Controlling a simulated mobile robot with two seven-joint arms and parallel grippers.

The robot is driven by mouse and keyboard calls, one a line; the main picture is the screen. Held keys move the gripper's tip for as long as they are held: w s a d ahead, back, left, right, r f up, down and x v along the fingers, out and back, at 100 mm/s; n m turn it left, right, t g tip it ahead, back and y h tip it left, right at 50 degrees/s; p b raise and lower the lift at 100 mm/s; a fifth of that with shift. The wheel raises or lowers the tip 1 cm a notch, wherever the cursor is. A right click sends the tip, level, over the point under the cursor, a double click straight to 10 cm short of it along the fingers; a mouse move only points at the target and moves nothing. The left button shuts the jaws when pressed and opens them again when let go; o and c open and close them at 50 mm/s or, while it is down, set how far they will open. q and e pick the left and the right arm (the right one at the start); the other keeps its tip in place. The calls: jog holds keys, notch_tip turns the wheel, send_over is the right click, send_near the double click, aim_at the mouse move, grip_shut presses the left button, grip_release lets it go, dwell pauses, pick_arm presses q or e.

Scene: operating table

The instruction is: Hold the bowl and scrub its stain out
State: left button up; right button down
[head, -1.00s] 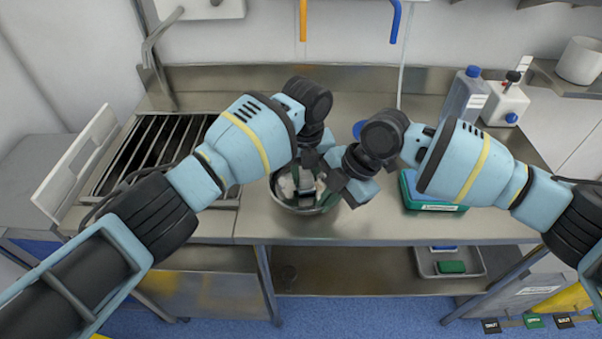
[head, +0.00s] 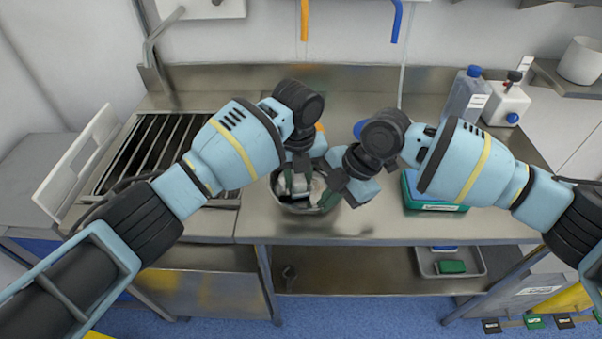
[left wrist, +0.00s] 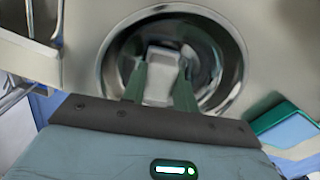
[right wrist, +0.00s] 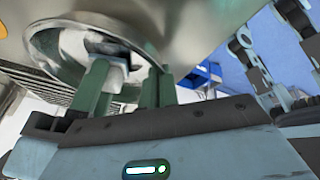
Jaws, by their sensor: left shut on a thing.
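The metal bowl (head: 307,208) stands on the steel counter, with pale marks and reflections inside. It also shows in the left wrist view (left wrist: 231,60) and the right wrist view (right wrist: 45,50). My left gripper (head: 298,180) reaches down into the bowl. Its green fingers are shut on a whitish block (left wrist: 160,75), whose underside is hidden. My right gripper (head: 335,195) is at the bowl's right side. Its green fingers (right wrist: 125,80) stand on either side of the rim with a gap between them; I cannot tell whether they press on the wall. Any stain is not clear.
A blue-capped bottle (head: 466,95) and a white dispenser (head: 505,103) stand at the back right. A slatted rack (head: 150,150) is at the left. The front counter is clear. A tray (head: 478,262) sits on the shelf below.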

pick_arm(q)
jog(key=shift+w+d, duration=0.75)
jog(key=shift+d, duration=0.15)
jog(key=shift+s+a, duration=0.75)
jog(key=shift+a, duration=0.2)
jog(key=shift+w+d, duration=0.7)
jog(key=shift+d, duration=0.3)
jog(key=shift+a, duration=0.1)
jog(key=shift+s+a, duration=0.7)
jog(key=shift+a, duration=0.2)
